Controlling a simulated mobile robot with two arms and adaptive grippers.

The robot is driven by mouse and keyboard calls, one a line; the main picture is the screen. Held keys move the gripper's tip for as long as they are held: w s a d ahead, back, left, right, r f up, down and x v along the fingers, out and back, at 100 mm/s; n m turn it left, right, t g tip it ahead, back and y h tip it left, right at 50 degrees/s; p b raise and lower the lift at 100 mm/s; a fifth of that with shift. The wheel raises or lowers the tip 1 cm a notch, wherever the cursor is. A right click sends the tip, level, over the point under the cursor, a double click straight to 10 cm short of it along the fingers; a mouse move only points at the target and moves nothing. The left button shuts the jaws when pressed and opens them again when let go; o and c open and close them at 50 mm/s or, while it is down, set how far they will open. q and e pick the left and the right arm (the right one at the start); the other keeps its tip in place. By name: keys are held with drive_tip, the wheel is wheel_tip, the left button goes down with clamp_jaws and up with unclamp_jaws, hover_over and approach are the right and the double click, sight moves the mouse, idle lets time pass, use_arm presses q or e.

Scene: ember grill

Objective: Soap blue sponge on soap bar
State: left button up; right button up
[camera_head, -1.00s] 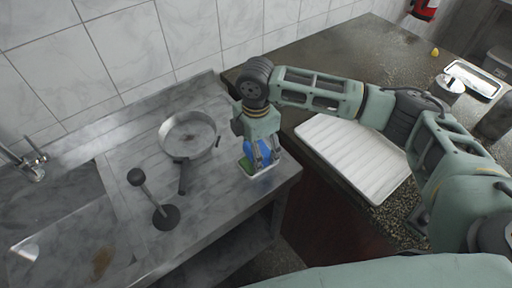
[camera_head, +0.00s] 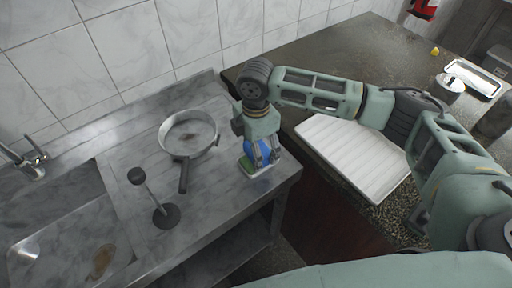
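My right gripper (camera_head: 262,150) points down over the right end of the steel counter. It is closed around a blue sponge (camera_head: 263,151). The sponge is at a green block (camera_head: 246,165), which looks like the soap bar in a pale dish (camera_head: 262,171) near the counter's right edge. The gripper hides much of the sponge, and I cannot tell exactly how sponge and soap touch. My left gripper is not in view.
A pan (camera_head: 189,134) with a dark handle lies left of the gripper. A black plunger-like tool (camera_head: 153,198) stands in front of it. A sink (camera_head: 62,240) with a brown stain is at left. A white ribbed tray (camera_head: 352,157) lies on the dark counter (camera_head: 310,60) at right.

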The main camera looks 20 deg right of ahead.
drive_tip(key=shift+s+f+p, duration=0.1)
drive_tip(key=shift+p, duration=0.3)
idle(1.4)
wheel_tip(320, 180, up, 7)
drive_tip(key=p, duration=0.8)
idle(0.8)
